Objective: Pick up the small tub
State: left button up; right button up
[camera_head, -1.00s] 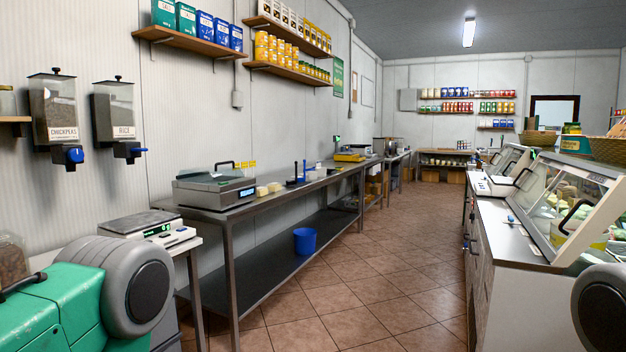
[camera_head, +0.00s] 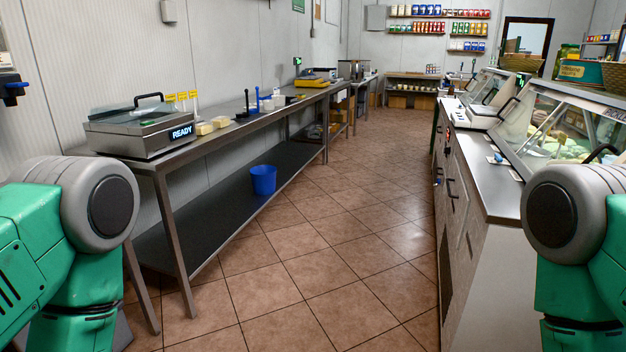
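I cannot make out a small tub for certain. A small white container (camera_head: 279,101) stands on the left steel bench, beside blue-handled items, but it is too small to identify. Pale tubs or foods inside the glass display case (camera_head: 575,130) on the right are blurred by the glass. Only the upper parts of my two green and grey arms show, at the lower left and lower right edges. Neither gripper is in view.
The steel bench (camera_head: 160,166) runs along the left wall, bearing a READY machine (camera_head: 143,128) and pale blocks (camera_head: 205,128). A blue bucket (camera_head: 263,180) sits on its lower shelf. The counter (camera_head: 485,180) lines the right. The tiled aisle (camera_head: 320,235) between is clear.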

aim_at(269, 104)
jog(key=i, duration=2.1)
jog(key=i+z, duration=0.2)
jog(key=i, duration=0.45)
jog(key=i+z, duration=0.15)
jog(key=i, duration=0.5)
jog(key=i+j+z, duration=0.2)
jog(key=i, duration=0.45)
jog(key=i+u, duration=0.2)
jog(key=i, duration=0.25)
jog(key=i+l+u, duration=0.2)
jog(key=i, duration=0.25)
jog(key=i+l+u, duration=0.2)
jog(key=i, duration=0.2)
jog(key=i+l+u, duration=0.2)
jog(key=i, duration=0.25)
